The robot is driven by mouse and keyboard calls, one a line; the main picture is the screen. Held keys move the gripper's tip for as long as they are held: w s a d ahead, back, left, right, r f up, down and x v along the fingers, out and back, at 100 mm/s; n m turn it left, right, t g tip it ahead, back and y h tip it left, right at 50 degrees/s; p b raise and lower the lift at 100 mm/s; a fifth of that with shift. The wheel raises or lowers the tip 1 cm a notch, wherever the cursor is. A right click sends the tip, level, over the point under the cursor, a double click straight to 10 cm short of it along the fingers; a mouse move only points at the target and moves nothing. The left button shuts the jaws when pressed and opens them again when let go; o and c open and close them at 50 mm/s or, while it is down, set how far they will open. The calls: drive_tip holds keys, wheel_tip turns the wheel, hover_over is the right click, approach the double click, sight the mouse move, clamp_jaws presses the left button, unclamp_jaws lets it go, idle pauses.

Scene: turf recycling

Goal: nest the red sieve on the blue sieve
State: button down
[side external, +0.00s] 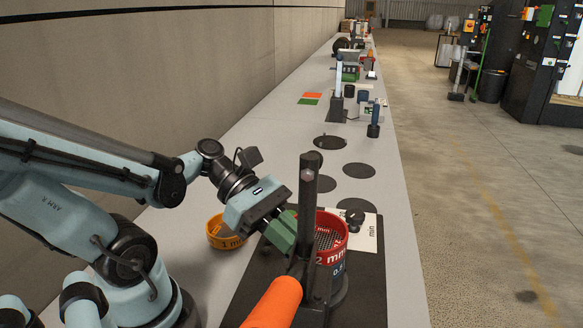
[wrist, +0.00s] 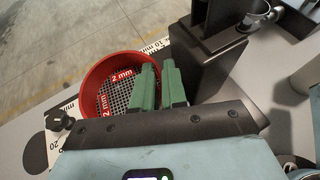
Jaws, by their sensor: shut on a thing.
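The red sieve (side external: 333,253), marked 2 mm, has a round wall and a mesh floor. It sits directly above the blue sieve (side external: 338,272), roughly lined up with it; I cannot tell whether it is fully seated. In the wrist view the red sieve (wrist: 89,78) is seen from above and hides the blue one. My gripper (side external: 284,232) has green fingers and is shut on the red sieve's wall at its left side. In the wrist view my gripper (wrist: 160,88) has one finger inside the rim and one outside.
A dark post (side external: 308,190) and an orange handle (side external: 275,303) stand in front of the sieves, partly hiding them. A yellow-orange sieve (side external: 226,238) lies left of my gripper. A white printed sheet (side external: 366,236) is behind. Dark round discs (side external: 329,142) lie farther along the bench.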

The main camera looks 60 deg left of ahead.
drive_tip(key=shift+f, duration=0.15)
drive_tip(key=c, duration=1.1)
unclamp_jaws()
drive_tip(key=v, duration=0.7)
drive_tip(key=shift+a, duration=0.3)
drive_tip(key=shift+d, duration=0.15)
drive_tip(key=shift+x, duration=3.6)
drive_tip(key=shift+s, duration=0.1)
